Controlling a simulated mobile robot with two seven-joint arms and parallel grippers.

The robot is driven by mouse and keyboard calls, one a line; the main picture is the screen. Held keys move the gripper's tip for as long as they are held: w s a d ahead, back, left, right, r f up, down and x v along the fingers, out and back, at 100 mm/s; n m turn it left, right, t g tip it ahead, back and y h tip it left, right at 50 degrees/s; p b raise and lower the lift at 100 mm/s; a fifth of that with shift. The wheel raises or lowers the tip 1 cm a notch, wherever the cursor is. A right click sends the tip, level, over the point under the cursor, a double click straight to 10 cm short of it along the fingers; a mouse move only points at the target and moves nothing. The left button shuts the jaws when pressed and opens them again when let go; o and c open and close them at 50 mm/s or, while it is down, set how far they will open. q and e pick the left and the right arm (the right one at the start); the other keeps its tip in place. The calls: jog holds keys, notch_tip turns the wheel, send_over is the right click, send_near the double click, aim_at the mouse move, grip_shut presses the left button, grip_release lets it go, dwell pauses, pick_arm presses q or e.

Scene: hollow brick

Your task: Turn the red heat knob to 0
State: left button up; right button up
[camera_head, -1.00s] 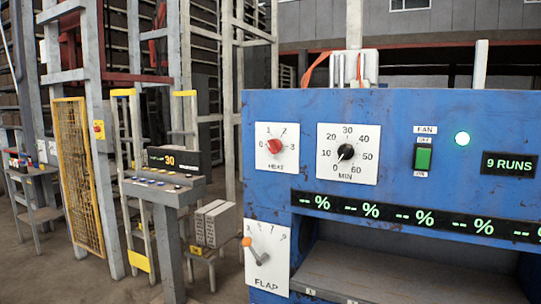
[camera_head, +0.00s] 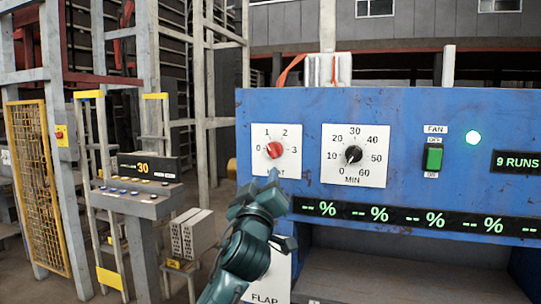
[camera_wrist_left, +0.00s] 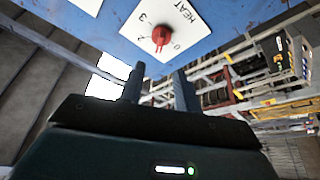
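The red heat knob (camera_head: 275,150) sits on a white square plate (camera_head: 289,131) marked 0 to 3, on the blue panel's left side. In the left wrist view the red knob (camera_wrist_left: 161,36) shows ahead of the fingers. I cannot tell clearly which number its pointer faces. My left gripper (camera_head: 273,174) is just below the knob in the head view, covering part of the HEAT label. In the left wrist view my left gripper's (camera_wrist_left: 158,80) two fingers are apart with nothing between them, and they look short of the knob. My right gripper is in neither view.
A black MIN timer dial (camera_head: 353,154) is right of the heat plate. A percent display (camera_head: 400,216) runs below. A FLAP plate (camera_head: 268,285) is partly hidden behind my left arm.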

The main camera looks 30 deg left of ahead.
aim_at(271, 153)
pick_arm(q)
jog(key=p+x, duration=0.3)
jog(key=x, duration=0.7)
jog(key=shift+s+r, duration=0.1)
jog(key=shift+x, duration=0.8)
grip_shut()
